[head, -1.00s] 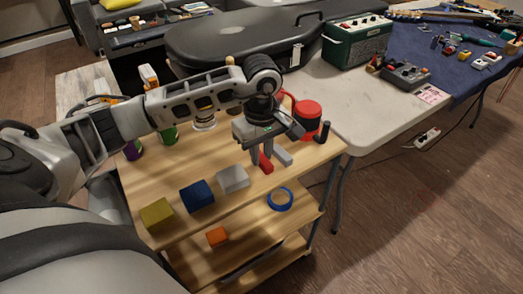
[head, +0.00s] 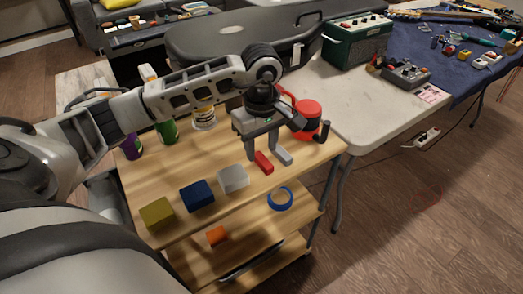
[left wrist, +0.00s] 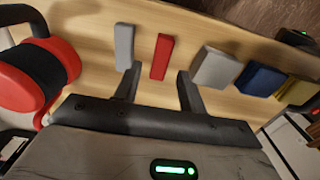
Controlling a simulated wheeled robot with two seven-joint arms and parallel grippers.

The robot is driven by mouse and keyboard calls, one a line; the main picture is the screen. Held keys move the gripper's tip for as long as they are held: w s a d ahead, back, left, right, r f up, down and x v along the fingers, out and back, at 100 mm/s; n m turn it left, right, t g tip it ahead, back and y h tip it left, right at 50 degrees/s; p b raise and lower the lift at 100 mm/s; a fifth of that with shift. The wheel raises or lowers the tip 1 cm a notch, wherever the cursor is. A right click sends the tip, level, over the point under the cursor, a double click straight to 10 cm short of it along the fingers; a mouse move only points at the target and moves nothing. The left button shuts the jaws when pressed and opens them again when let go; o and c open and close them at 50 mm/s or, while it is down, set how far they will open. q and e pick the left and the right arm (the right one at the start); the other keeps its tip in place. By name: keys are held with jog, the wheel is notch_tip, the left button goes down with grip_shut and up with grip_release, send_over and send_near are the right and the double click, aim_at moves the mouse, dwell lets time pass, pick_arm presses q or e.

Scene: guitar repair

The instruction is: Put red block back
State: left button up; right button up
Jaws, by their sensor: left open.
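The red block (head: 264,162) lies on the wooden cart's top (head: 158,183), near its right front edge. It sits between a slim grey block (head: 283,155) and a wider pale grey block (head: 233,179). My left gripper (head: 263,154) is open and empty, pointing down at the red block's far end. In the left wrist view, the red block (left wrist: 161,56) shows between the spread fingertips (left wrist: 158,70), with gaps on both sides. The fingers' exact height over the cart top is hard to tell. My right gripper is not in view.
A blue block (head: 197,195) and a yellow block (head: 157,213) continue the row. A red and black round object (head: 308,118) stands close right of the gripper. Cans (head: 166,131) stand behind the arm. A lower shelf holds blue tape (head: 280,199) and an orange block (head: 217,236).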

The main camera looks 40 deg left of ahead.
aim_at(262, 158)
pick_arm(q)
notch_tip(262, 158, up, 10)
jog(key=s+d+f+n+g+h, duration=0.1)
jog(key=s+d+f+g+h, duration=0.15)
jog(key=d+h, duration=0.45)
jog(key=s+d+f+n+g+h, duration=0.1)
jog(key=s+d+h, duration=0.25)
jog(key=d, duration=0.85)
jog(key=d+r+n+t+h, duration=0.5)
jog(key=r+n+t+h, duration=0.45)
jog(key=n, duration=1.05)
jog(key=w+a+f+n+t+y, duration=0.25)
jog(key=f+n+t+y, duration=0.3)
jog(key=n, duration=0.55)
jog(key=w+a+f+n+t+y, duration=0.1)
jog(key=a+f+n+t+y, duration=0.5)
jog(key=n, duration=0.5)
jog(key=s+a+f+n+g+y, duration=0.1)
jog(key=s+f+n+g+y, duration=0.1)
jog(key=s+f+n, duration=0.3)
jog(key=s+a+f+n+g+y, duration=0.1)
jog(key=s+f+n+g, duration=0.3)
jog(key=f+n, duration=0.4)
jog(key=shift+s+f+y, duration=0.35)
jog(key=shift+f+y, duration=0.5)
jog(key=shift+f, duration=0.05)
jog(key=shift+g, duration=0.25)
